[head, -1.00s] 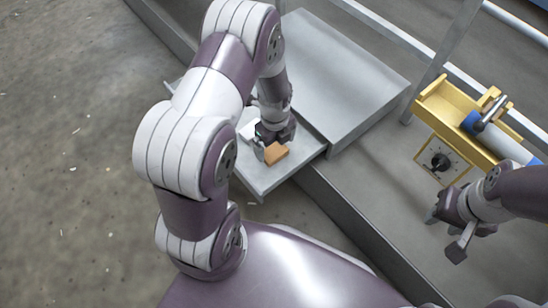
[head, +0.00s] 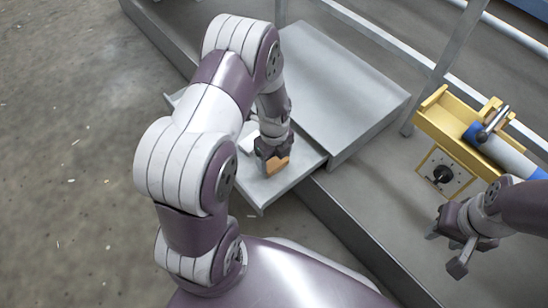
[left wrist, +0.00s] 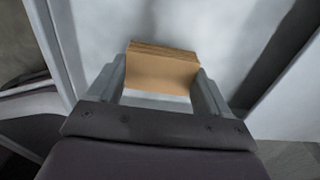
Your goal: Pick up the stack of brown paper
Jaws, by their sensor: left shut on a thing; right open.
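The stack of brown paper (head: 278,165) is a small block over the grey lower tray (head: 262,200) in the head view. It also shows in the left wrist view (left wrist: 160,72), between the two fingers. My left gripper (head: 270,160) is shut on the stack, with a finger at each side of it. I cannot tell whether the stack touches the tray or is just above it. My right gripper (head: 447,252) is open and empty at the right, below the yellow machine.
A yellow machine (head: 452,125) with a blue-ended roller and a black knob (head: 442,174) stands at the right. A raised grey platform (head: 340,85) adjoins the tray. Open floor is at the left.

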